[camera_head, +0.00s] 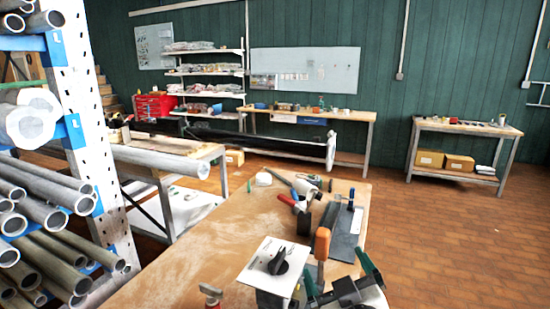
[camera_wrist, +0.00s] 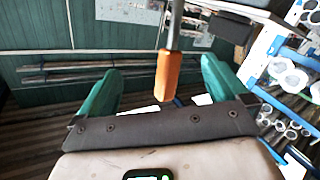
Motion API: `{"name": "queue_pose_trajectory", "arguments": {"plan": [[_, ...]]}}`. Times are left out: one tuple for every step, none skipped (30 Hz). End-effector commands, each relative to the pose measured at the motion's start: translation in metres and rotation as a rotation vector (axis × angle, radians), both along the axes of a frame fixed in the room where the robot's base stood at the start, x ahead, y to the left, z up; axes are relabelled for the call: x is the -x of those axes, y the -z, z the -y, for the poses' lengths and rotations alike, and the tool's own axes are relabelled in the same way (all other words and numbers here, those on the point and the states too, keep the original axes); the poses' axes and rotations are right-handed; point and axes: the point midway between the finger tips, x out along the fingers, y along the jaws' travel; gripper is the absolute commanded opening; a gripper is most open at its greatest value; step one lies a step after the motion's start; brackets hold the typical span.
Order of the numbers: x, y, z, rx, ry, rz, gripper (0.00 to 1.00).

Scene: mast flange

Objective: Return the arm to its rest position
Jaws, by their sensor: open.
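My gripper (camera_head: 333,262) is at the lower right of the head view, over the near end of the wooden workbench (camera_head: 215,245). Its two green fingers stand well apart. They also show spread in the wrist view (camera_wrist: 160,66). In the wrist view the orange handle (camera_wrist: 167,75) appears between the fingers, with a gap on both sides. I cannot tell its depth from the fingers. My arm is mostly out of view.
A white plate with a black knob (camera_head: 250,268) is left of the gripper. Clamps and red-handled tools (camera_head: 290,203) lie farther along the bench. A rack of metal pipes (camera_head: 45,185) stands close on the left. The floor (camera_head: 455,235) at right is clear.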

Motion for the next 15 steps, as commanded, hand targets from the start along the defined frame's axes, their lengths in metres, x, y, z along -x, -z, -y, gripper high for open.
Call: {"name": "queue_pose_trajectory", "arguments": {"plan": [[0.01,0.026,0.019,-0.029,0.033,-0.087,1.0],[0.017,0.042,0.029,-0.046,0.053,-0.142,1.0],[0.028,0.063,0.043,-0.07,0.079,-0.214,1.0],[0.037,0.079,0.054,-0.087,0.099,-0.27,1.0],[0.047,0.093,0.063,-0.105,0.117,-0.325,1.0],[0.062,0.113,0.076,-0.127,0.142,-0.401,1.0],[0.073,0.127,0.084,-0.143,0.16,-0.455,1.0],[0.086,0.14,0.092,-0.159,0.176,-0.508,1.0],[0.102,0.156,0.102,-0.178,0.196,-0.575,1.0],[0.114,0.167,0.107,-0.19,0.209,-0.623,1.0],[0.126,0.176,0.113,-0.202,0.222,-0.668,1.0],[0.141,0.188,0.12,-0.217,0.236,-0.723,1.0],[0.153,0.195,0.124,-0.227,0.248,-0.762,1.0],[0.164,0.203,0.128,-0.238,0.257,-0.801,1.0],[0.178,0.211,0.133,-0.248,0.271,-0.848,1.0]]}}
